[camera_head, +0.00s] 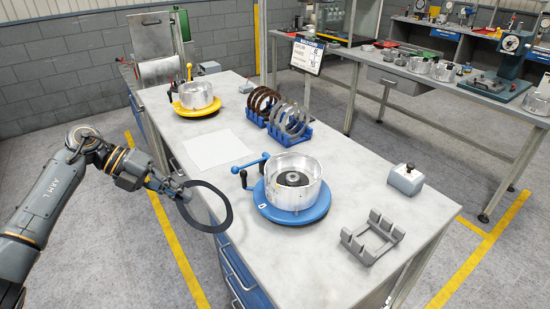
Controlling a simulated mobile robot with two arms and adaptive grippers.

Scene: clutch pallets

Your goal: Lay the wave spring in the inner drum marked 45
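A thin dark ring, which looks like the wave spring (229,211), hangs tilted off the left long edge of the bench. My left gripper (184,194) is shut on its upper left rim. A silver drum (294,190) with a dark hub inside stands on a blue round base (290,214), to the right of the ring and apart from it. Another silver drum (196,97) stands on a yellow round base (197,111) farther back. No mark 45 is readable on either drum. My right gripper is not in view.
Blue racks (285,141) hold brown and silver rings behind the blue base. A blue-handled lever (250,164) rises at the base's left. An empty grey cradle (371,240) and a grey knobbed box (406,180) stand right. A white sheet (216,149) lies flat on the bench.

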